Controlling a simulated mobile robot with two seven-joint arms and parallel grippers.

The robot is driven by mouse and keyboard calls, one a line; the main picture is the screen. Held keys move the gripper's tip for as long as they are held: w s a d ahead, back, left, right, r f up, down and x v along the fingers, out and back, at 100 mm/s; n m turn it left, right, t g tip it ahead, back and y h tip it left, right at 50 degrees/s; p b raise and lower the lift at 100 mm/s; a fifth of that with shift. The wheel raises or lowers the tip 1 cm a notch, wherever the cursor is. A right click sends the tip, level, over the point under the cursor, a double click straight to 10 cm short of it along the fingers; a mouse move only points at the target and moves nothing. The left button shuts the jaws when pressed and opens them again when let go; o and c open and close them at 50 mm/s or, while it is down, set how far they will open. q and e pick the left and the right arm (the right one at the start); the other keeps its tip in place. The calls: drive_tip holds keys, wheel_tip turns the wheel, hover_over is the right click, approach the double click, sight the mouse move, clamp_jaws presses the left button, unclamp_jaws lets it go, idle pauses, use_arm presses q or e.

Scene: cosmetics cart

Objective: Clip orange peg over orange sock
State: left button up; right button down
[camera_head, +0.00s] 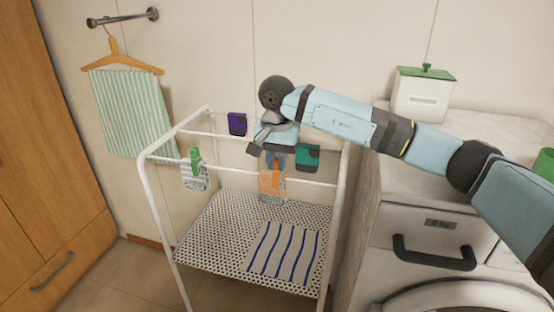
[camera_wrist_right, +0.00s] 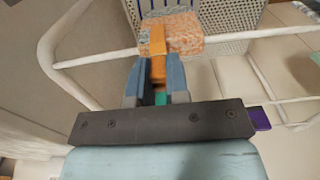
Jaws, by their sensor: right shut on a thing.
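The orange-patterned sock (camera_head: 266,186) hangs over the front rod of the white drying rack. It also shows in the right wrist view (camera_wrist_right: 187,34). The orange peg (camera_head: 276,179) is upright at the rod, against the sock. In the wrist view the peg (camera_wrist_right: 158,42) overlaps the sock's left part, with its other end between my fingers. My right gripper (camera_head: 277,160) is above the rod, pointing down, shut on the orange peg. I cannot tell how far the peg's legs reach around the sock and rod. My left gripper is not in view.
A striped sock (camera_head: 196,180) with a green peg (camera_head: 195,158) hangs further left on the rod. A purple item (camera_head: 237,123) and a teal item (camera_head: 307,157) are close to my gripper. A striped cloth (camera_head: 284,252) lies on the perforated shelf (camera_head: 215,236). The washing machine (camera_head: 436,228) stands right.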

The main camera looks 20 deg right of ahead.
drive_tip(key=c, duration=1)
unclamp_jaws()
